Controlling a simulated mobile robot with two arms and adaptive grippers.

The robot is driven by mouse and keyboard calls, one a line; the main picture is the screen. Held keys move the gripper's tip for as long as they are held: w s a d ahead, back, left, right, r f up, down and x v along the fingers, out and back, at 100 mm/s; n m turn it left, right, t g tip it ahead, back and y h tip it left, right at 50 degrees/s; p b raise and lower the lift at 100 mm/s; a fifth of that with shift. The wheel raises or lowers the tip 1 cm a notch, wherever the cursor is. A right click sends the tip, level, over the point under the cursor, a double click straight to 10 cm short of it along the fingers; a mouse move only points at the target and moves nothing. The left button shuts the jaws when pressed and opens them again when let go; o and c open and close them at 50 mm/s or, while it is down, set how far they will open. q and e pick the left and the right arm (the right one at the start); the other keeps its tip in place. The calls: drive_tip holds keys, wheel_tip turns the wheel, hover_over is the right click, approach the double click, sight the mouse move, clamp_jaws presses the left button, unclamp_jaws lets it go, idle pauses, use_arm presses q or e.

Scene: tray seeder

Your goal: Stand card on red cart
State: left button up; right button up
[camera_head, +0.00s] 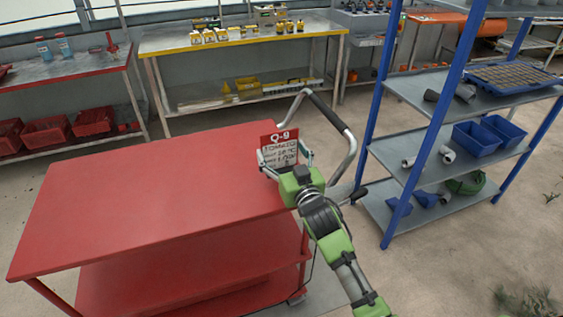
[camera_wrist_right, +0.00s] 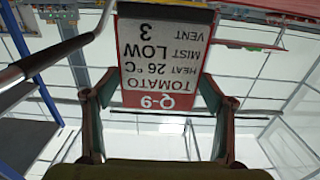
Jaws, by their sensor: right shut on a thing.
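The card (camera_head: 280,148) has a red header reading "Q-9" and a white face with writing. It is upright at the right end of the red cart's top (camera_head: 150,190), near the cart's handle. My right gripper (camera_head: 288,165) is shut on the card from the near side. In the right wrist view the card (camera_wrist_right: 163,60) appears upside down between the two fingers (camera_wrist_right: 160,125), its text reading "TOMATO". Whether the card's lower edge touches the cart top cannot be told. My left gripper is not in view.
The cart's grey tubular handle (camera_head: 345,150) curves close beside the card and my right gripper. A blue-framed shelf (camera_head: 415,175) with trays, bins and pipes stands to the right. Most of the cart top is bare. Benches (camera_head: 240,40) line the back.

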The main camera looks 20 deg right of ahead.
sight(280, 159)
drive_tip(key=shift+w+f, duration=0.15)
drive_tip(key=shift+f, duration=0.75)
drive_tip(key=shift+w+f, duration=0.1)
drive_tip(key=shift+f, duration=0.8)
drive_tip(key=shift+f, duration=0.15)
drive_tip(key=o, duration=1.5)
drive_tip(key=shift+c, duration=0.2)
